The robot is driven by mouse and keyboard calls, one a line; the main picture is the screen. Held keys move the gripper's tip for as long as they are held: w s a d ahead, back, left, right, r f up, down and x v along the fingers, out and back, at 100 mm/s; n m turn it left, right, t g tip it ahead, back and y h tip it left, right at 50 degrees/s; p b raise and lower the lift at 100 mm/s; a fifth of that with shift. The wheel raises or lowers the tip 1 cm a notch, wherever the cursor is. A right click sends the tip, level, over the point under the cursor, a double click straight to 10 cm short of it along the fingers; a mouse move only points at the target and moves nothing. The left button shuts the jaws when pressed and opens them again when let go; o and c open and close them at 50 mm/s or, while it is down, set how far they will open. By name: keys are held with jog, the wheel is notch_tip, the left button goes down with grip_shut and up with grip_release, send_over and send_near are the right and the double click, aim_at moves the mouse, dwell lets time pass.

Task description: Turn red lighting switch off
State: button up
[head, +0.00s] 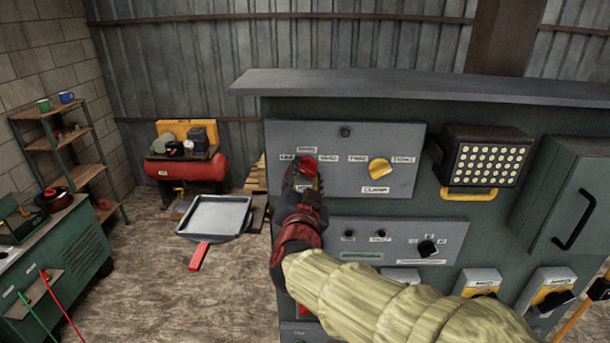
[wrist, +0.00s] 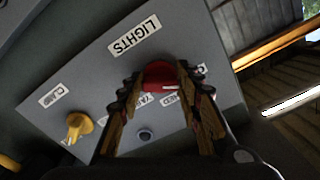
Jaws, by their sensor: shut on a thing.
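The red lighting switch (head: 308,166) is a red rotary knob on the upper left of a grey panel plate (head: 345,185). In the wrist view the red knob (wrist: 160,75) sits between the fingertips below a "LIGHTS" label (wrist: 134,35). My gripper (head: 303,178) is at the knob in the head view and hides part of it. In the wrist view my gripper (wrist: 160,85) has one finger on each side of the knob, shut on it. The exact angle of the knob is hard to tell.
A yellow knob (head: 379,168) labelled clamp sits right of the red one, also seen in the wrist view (wrist: 78,127). A lamp (head: 487,158) and a handled box (head: 565,205) stick out further right. A black knob (head: 427,248) is below.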

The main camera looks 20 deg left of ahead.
jog(key=shift+f, duration=0.1)
jog(key=o, duration=1.2)
jog(key=shift+c, duration=0.2)
jog(key=v, duration=1.2)
jog(key=shift+a, duration=0.1)
